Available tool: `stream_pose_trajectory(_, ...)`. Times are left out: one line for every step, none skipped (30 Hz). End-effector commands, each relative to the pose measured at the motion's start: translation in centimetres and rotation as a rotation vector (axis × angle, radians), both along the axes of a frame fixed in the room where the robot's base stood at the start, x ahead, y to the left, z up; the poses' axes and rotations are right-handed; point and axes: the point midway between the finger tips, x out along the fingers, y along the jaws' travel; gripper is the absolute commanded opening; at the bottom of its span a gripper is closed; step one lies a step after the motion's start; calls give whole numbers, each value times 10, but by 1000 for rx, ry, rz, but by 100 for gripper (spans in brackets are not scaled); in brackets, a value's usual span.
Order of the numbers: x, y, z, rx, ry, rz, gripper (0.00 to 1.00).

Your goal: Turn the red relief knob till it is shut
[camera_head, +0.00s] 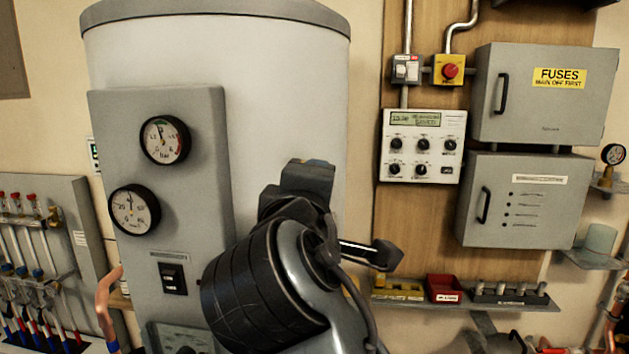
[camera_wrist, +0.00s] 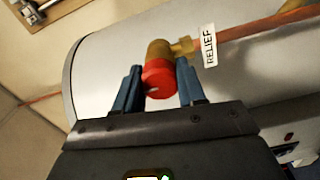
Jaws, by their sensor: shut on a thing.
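The red relief knob (camera_wrist: 159,78) sits on the end of a brass valve body (camera_wrist: 160,52) in the wrist view. A white tag reading RELIEF (camera_wrist: 209,46) hangs on the copper pipe (camera_wrist: 262,28) to its right. My gripper (camera_wrist: 161,84) is shut on the red knob, with one blue finger on each side of it. A small dark notch shows at the knob's lower edge. In the head view my arm stands in front of the tank, and neither the knob nor the fingertips can be made out there.
A large grey tank (camera_head: 285,100) stands behind my arm, with a gauge panel (camera_head: 205,200) on its left. A control box (camera_head: 422,146), a red stop button (camera_head: 450,70) and grey fuse cabinets (camera_head: 540,95) are on the wall. A shelf with a red bin (camera_head: 443,288) is below.

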Motion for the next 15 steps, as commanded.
stream_pose_trajectory(-1,2,0,-5,0,5,9)
stream_pose_trajectory(-1,2,0,-7,0,5,10)
stream_pose_trajectory(-1,2,0,-8,1,5,10)
stream_pose_trajectory(-1,2,-1,-8,1,5,10)
stream_pose_trajectory(-1,2,-1,-9,1,5,10)
stream_pose_trajectory(-1,2,-1,-9,1,5,10)
stream_pose_trajectory(-1,2,-1,-8,1,5,10)
stream_pose_trajectory(-1,2,-1,-8,1,5,10)
stream_pose_trajectory(-1,2,-1,-8,1,5,10)
stream_pose_trajectory(-1,2,-1,-8,1,5,10)
stream_pose_trajectory(-1,2,-1,-8,1,5,10)
stream_pose_trajectory(-1,2,-1,-8,1,5,41)
stream_pose_trajectory(-1,2,-1,-8,1,5,44)
stream_pose_trajectory(-1,2,-1,-8,1,5,47)
stream_pose_trajectory(-1,2,-1,-7,0,5,50)
